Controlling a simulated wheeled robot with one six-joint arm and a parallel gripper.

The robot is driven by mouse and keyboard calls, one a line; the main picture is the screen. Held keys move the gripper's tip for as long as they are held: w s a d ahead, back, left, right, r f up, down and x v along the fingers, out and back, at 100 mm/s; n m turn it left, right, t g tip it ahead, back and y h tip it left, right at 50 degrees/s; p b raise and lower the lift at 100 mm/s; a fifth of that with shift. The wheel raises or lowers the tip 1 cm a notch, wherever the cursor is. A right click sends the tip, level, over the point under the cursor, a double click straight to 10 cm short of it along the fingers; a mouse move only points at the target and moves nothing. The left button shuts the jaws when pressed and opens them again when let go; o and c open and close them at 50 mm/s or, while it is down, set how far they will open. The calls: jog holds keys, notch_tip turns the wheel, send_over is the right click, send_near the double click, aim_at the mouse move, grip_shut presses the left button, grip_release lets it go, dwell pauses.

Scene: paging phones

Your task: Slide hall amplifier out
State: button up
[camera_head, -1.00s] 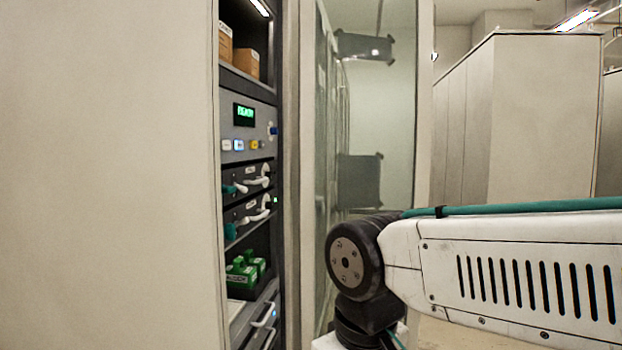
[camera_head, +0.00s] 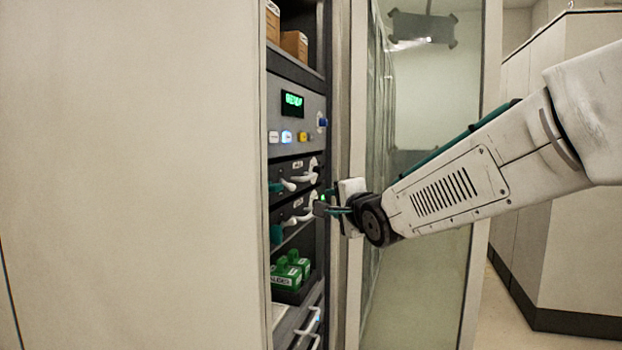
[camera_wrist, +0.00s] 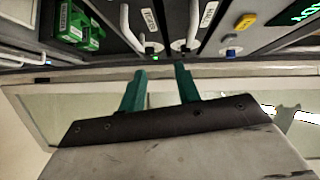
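Two dark amplifier modules sit one above the other in the rack, the upper one (camera_head: 283,170) and the lower one (camera_head: 287,214), each with a pale handle. The labels are too small to read surely, so I cannot tell which is the hall amplifier. The wrist view, turned sideways, shows the lower module's handle (camera_wrist: 128,28) on the left and the upper module's handle (camera_wrist: 193,28) on the right. My gripper (camera_head: 322,203) is just in front of the modules, near the lower handle. Its teal fingers (camera_wrist: 160,78) are apart with nothing between them, short of both handles.
A control panel (camera_head: 300,115) with a green display and buttons is above the modules. Green boxes (camera_head: 288,271) stand on a shelf below. A glass door (camera_head: 420,240) stands open at the right, close behind my arm. A pale cabinet side (camera_head: 130,180) fills the left.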

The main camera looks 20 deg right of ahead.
aim_at(311, 177)
jog(key=w+r+t, duration=0.1)
jog(key=w, duration=0.2)
jog(key=w+a+r+m+y, duration=0.1)
jog(key=w+r, duration=0.1)
jog(key=w, duration=0.2)
jog(key=w+a+r+m+t, duration=0.1)
jog(key=w, duration=0.2)
jog(key=shift+w+a+r+t+y, duration=0.15)
jog(key=shift+w+a+t+y, duration=0.15)
jog(key=shift+w, duration=0.1)
grip_shut()
jog(key=shift+s, duration=0.1)
